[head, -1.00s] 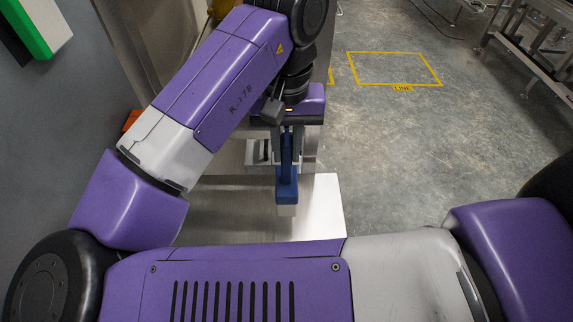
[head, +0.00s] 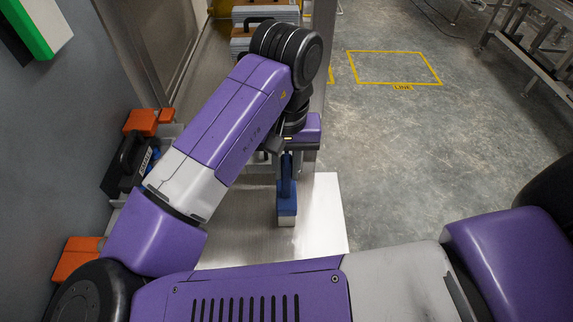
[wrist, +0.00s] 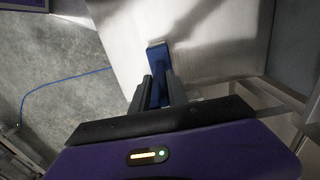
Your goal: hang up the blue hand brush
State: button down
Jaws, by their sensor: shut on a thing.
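The blue hand brush (head: 287,200) hangs below my gripper (head: 287,158) in the head view, with its handle up and its pale bristles down. It is over or in front of a bare metal surface; I cannot tell whether the bristles touch it. In the wrist view my gripper (wrist: 158,92) has its dark fingers on both sides of the blue brush (wrist: 158,60), shut on its handle. No hook or peg for the brush can be made out.
A metal table (head: 322,220) lies beneath, mostly clear. At the left wall are orange pieces (head: 142,122) and a black-handled item (head: 125,165). Grey cases (head: 262,14) stand at the back. Open floor with a yellow marked square (head: 395,68) is at right.

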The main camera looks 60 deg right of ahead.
jog(key=c, duration=1.3)
grip_release()
notch_tip(320, 180, up, 8)
jog(key=shift+w+b, duration=0.1)
jog(key=shift+b, duration=0.25)
